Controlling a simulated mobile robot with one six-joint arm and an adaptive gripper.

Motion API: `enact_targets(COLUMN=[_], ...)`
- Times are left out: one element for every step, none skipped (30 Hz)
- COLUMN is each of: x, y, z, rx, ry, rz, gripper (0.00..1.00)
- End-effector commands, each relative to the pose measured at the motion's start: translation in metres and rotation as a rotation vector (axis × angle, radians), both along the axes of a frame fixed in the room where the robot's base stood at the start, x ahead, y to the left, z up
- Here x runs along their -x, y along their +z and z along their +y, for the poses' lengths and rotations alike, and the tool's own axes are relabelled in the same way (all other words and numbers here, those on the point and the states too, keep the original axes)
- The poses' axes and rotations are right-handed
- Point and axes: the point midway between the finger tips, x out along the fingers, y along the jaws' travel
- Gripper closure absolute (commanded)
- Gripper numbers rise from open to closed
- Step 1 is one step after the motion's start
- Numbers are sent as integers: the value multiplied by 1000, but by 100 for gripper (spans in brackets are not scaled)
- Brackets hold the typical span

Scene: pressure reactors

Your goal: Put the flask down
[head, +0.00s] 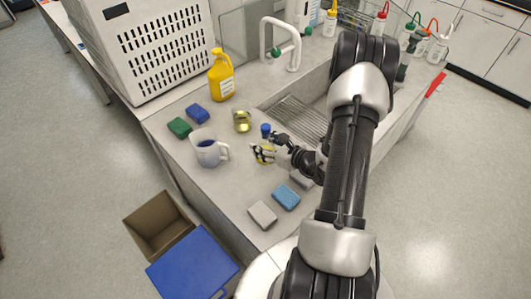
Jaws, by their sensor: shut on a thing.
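My gripper (264,152) is over the grey counter, left of the sink and right of the jug. It is shut on what looks like the small flask, mostly hidden behind the fingers. A blue cap (266,129) shows just above the gripper, and some yellow shows between the fingers. The flask's base is hard to make out, so I cannot tell whether it touches the counter (228,189).
A shiny yellow object (242,121) lies behind. Sponges are nearby: green (179,128), dark blue (197,113), light blue (286,197), grey (262,215). A yellow jug (221,76) stands farther back.

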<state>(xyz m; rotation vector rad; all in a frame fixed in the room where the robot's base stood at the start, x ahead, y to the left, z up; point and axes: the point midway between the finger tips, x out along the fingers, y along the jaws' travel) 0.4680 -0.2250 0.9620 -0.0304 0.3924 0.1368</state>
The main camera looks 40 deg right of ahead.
Motion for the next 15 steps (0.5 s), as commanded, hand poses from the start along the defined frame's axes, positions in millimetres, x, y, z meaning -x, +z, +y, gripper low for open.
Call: enact_targets(x=[0,0,0,0,0,0,0,0,0,0,0,0,0,0,0], y=[-4,-6,-11,-16,-21,-27,-31,-35,-38,-38,-38,-37,-37,-37,-37], z=[0,0,0,0,0,0,0,0,0,0,0,0,0,0,0], rx=[0,0,0,-1,-2,-3,-2,-2,-1,0,1,1,1,1,1], ry=[0,0,0,0,-1,0,-1,-1,0,0,0,-1,-1,-1,0], rz=[-1,0,0,0,1,1,0,0,-1,-2,-2,-2,-2,-2,-2], gripper=[76,76,76,76,76,76,76,76,76,76,76,76,76,76,76])
